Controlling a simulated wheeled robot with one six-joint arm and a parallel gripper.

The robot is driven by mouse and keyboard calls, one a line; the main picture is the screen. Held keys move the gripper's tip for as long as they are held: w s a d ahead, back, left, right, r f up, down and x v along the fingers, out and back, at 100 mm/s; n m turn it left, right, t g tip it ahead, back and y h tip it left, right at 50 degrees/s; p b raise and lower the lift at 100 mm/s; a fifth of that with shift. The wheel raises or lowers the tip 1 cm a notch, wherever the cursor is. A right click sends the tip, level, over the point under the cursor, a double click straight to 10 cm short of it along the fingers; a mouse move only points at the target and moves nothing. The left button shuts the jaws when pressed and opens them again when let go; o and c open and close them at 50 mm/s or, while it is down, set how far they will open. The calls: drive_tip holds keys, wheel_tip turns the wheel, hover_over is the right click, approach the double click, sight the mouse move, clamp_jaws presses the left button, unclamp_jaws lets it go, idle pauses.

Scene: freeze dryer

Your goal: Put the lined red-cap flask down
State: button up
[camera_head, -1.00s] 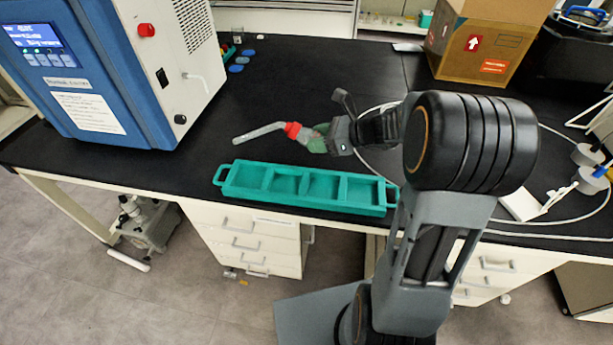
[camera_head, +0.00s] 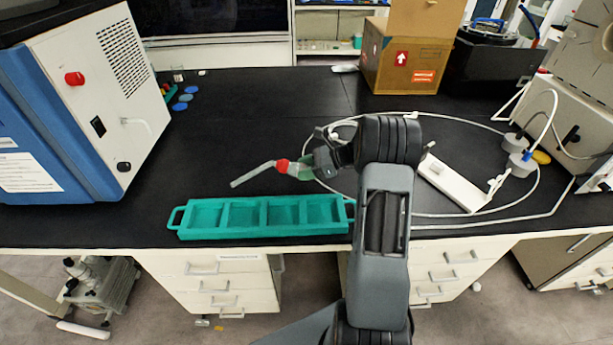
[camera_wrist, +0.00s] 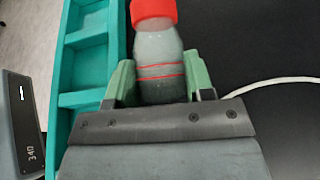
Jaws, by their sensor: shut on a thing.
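The lined red-cap flask shows in the wrist view as a clear grey body (camera_wrist: 161,65) with red lines and a red cap (camera_wrist: 153,10). My gripper (camera_wrist: 160,88) is shut on it, with green fingers on both sides of the body. The green rack (camera_head: 262,233) with several square compartments, all empty, sits at the bench's front edge, just in front of the flask.
A blue and white machine (camera_head: 75,110) stands at the left. A cardboard box (camera_head: 405,60) is at the back. A white cable loop (camera_head: 500,124) and a white stand (camera_head: 455,184) lie to the right.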

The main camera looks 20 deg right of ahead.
drive_tip(key=shift+w+d+f, duration=0.1)
drive_tip(key=shift+d+f, duration=0.15)
drive_tip(key=shift+f, duration=1.55)
drive_tip(key=shift+f, duration=0.2)
drive_tip(key=o, duration=1)
